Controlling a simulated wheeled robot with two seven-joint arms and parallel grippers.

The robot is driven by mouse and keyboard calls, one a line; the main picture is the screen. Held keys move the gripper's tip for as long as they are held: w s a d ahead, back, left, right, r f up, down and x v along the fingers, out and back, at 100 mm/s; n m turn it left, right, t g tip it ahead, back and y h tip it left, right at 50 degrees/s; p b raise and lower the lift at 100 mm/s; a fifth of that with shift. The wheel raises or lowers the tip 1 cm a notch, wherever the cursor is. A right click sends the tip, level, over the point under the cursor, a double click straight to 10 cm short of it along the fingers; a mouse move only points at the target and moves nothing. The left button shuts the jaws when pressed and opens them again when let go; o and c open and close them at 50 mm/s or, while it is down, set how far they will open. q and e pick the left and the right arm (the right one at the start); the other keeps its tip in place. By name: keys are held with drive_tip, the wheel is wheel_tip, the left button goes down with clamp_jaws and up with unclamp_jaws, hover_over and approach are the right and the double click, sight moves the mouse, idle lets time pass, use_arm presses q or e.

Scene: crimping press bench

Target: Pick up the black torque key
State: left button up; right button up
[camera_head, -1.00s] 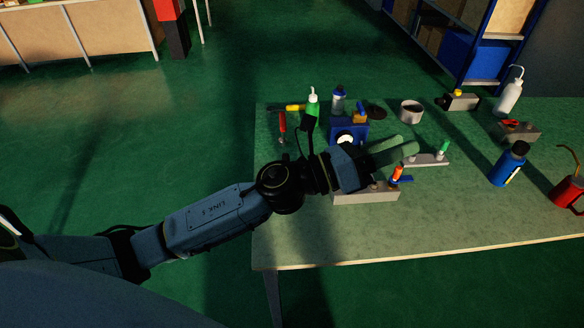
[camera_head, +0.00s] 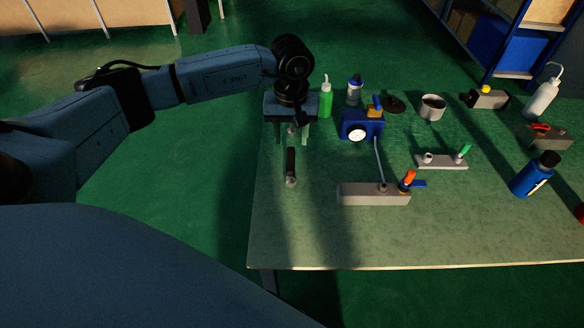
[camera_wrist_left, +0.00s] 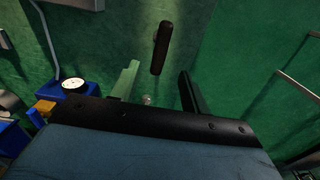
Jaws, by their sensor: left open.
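The black torque key (camera_head: 291,163) lies near the left edge of the bench, a dark handle with a greyish rounded end toward the front. In the left wrist view its black handle (camera_wrist_left: 162,48) shows just beyond and between the fingertips. My left gripper (camera_head: 291,136) is open and points down, a little behind the key in the head view. Its fingers (camera_wrist_left: 158,70) also show in the left wrist view, apart, with nothing held between them. A small pale tip (camera_wrist_left: 148,100) shows between the fingers; what it belongs to is hidden. My right gripper is not in view.
A green bottle (camera_head: 326,99) and a blue device with a white dial (camera_head: 361,126) stand close right of my left gripper. A grey block with an orange-topped fitting (camera_head: 372,195) lies right of the key. The bench (camera_head: 300,235) is clear in front.

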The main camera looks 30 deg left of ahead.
sight(291, 159)
use_arm(q)
wheel_tip(291, 159, down, 11)
drive_tip(key=shift+s+r, duration=0.1)
idle(0.4)
drive_tip(key=shift+c, duration=0.3)
clamp_jaws()
